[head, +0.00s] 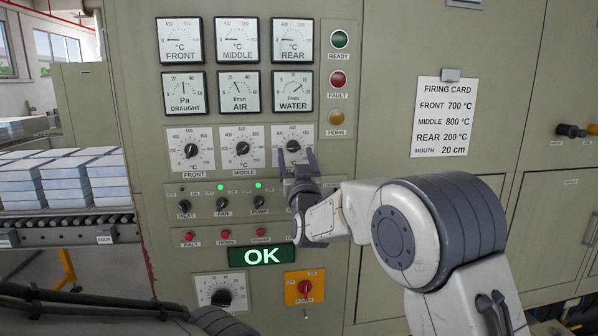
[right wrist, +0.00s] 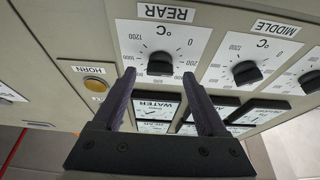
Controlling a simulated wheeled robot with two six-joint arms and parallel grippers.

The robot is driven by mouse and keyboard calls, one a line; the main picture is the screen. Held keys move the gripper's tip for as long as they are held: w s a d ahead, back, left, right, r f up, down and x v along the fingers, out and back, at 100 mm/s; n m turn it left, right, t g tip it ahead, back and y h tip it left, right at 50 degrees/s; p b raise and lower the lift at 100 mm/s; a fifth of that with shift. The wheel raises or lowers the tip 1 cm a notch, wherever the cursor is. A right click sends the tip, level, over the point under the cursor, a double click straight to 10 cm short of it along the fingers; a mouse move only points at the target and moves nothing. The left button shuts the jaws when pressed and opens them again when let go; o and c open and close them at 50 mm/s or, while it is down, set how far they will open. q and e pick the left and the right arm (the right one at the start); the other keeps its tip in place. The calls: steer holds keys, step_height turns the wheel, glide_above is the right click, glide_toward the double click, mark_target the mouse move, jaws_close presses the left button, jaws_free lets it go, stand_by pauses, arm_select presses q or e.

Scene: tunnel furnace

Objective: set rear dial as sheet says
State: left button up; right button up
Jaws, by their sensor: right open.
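The rear dial (head: 293,146) is a black knob on a white °C scale plate, at the right end of the dial row. It shows upside down in the right wrist view (right wrist: 160,64), with 0 and 1200 readable on its scale; I cannot tell exactly where its pointer stands. My right gripper (head: 296,155) is open, its two dark fingers (right wrist: 160,76) spread either side of the knob in the picture. I cannot tell whether they touch it. The firing card (head: 441,117) reads front 700 °C, middle 800 °C, rear 200 °C, mouth 20 cm. My left gripper is not in view.
The middle dial (head: 242,149) and front dial (head: 191,150) sit to the left. Gauges fill the panel above. Switches, small red buttons and a green OK display (head: 262,256) are below.

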steer(key=b+v, duration=0.4)
steer(key=v, duration=0.5)
steer(key=shift+f, duration=0.1)
steer(key=s+a+f+n+g+y, duration=0.1)
steer(key=s+a+f+n+g, duration=0.15)
steer(key=s+f+g, duration=0.45)
steer(key=s+a+f+n+g+y, duration=0.1)
steer(key=s+a+f+g+y, duration=0.1)
steer(key=s+a+f+g, duration=0.5)
steer(key=s+d+f+g+h, duration=0.1)
steer(key=s+d+f, duration=0.3)
steer(key=s, duration=0.4)
steer(key=s+d+f+n+g+h, duration=0.1)
steer(key=s+d+f+g, duration=0.3)
steer(key=s, duration=0.5)
steer(key=s+d+f+n+g+h, duration=0.1)
steer(key=s+d+f+g+h, duration=0.2)
steer(key=s+f, duration=0.3)
steer(key=s+d, duration=0.1)
steer(key=s, duration=0.2)
steer(key=shift+s+d, duration=0.25)
steer(key=shift+d, duration=0.15)
